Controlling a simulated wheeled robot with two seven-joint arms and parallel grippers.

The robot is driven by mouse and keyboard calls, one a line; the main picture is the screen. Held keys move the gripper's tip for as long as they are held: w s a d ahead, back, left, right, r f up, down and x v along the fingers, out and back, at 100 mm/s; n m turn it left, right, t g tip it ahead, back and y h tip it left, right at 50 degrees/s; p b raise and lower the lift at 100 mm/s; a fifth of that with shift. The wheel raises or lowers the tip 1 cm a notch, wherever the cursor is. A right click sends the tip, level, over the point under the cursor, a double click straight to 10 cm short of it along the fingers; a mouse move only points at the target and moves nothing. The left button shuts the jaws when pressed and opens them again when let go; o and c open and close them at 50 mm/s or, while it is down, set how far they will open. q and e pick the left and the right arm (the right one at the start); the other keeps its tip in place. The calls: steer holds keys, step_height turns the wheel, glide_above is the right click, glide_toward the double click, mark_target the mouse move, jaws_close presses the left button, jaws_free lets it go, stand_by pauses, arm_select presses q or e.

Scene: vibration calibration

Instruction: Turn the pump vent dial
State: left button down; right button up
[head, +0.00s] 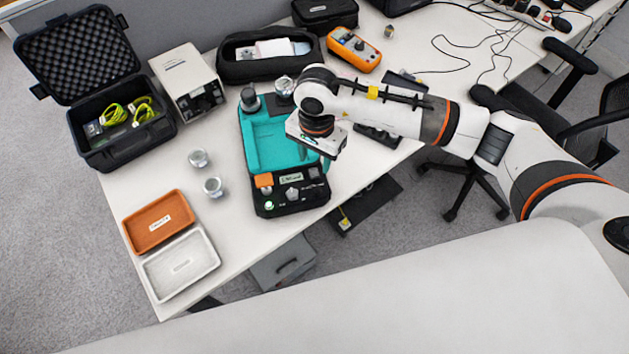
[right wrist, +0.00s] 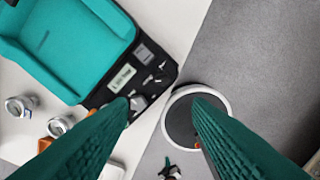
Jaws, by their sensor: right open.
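The teal pump unit (head: 262,142) stands on the white table with its black control panel (head: 312,195) at the front edge. A small grey knob (head: 292,193) on this panel looks like the vent dial; its pointer is too small to read. In the right wrist view the panel (right wrist: 155,62) lies up and left of the fingertips, and one knob is partly behind the left finger. My right gripper (head: 313,157) is above the unit's right side, pointing down. Its green textured fingers (right wrist: 163,106) are apart with nothing between them. My left gripper is not in view.
Two metal cans (head: 198,158) stand left of the unit. An orange tray (head: 158,222) and a white tray (head: 181,266) lie at the front left. An open black case (head: 122,135) and an orange multimeter (head: 353,50) are further back. The table edge runs just in front of the panel.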

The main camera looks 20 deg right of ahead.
mark_target(316, 186)
steer(key=f+p, duration=0.1)
steer(key=f, duration=0.5)
steer(key=f+p, duration=0.1)
steer(key=f, duration=0.5)
steer(key=shift+d, duration=0.2)
steer(key=shift+c, duration=0.4)
jaws_close()
